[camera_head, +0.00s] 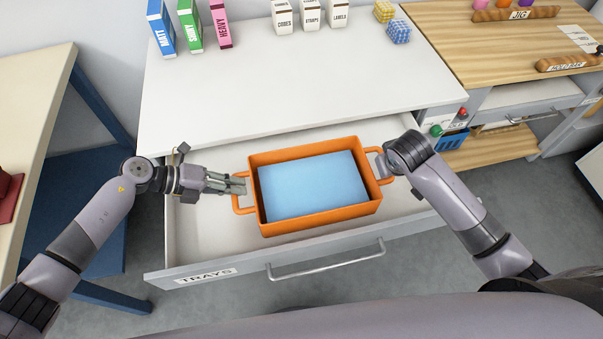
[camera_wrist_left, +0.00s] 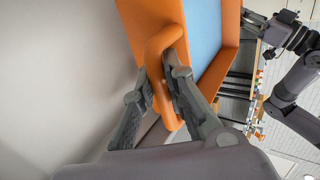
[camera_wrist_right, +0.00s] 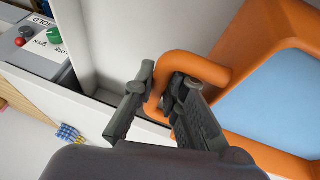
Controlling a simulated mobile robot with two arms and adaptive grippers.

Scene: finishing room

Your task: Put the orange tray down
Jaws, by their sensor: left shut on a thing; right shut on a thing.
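The orange tray (camera_head: 319,223), with a light blue inside bottom (camera_head: 312,183), is over or in the open drawer marked TRAYS (camera_head: 200,256). I cannot tell whether it touches the drawer floor. My left gripper (camera_head: 240,185) is shut on the tray's left handle; in the left wrist view its fingers (camera_wrist_left: 160,85) sit either side of the orange handle. My right gripper (camera_wrist_right: 165,95) is shut on the other handle in the right wrist view. In the head view my right wrist mostly hides that gripper at the tray's right handle.
The white worktop (camera_head: 270,85) above the drawer is clear in front; boxes marked MATT (camera_head: 161,28), SHINY (camera_head: 189,25) and HEAVY (camera_head: 220,23) stand at its back. Patterned blocks (camera_head: 398,32) sit at back right. The drawer's metal handle (camera_head: 325,264) faces me. A wooden bench (camera_head: 450,40) is at right.

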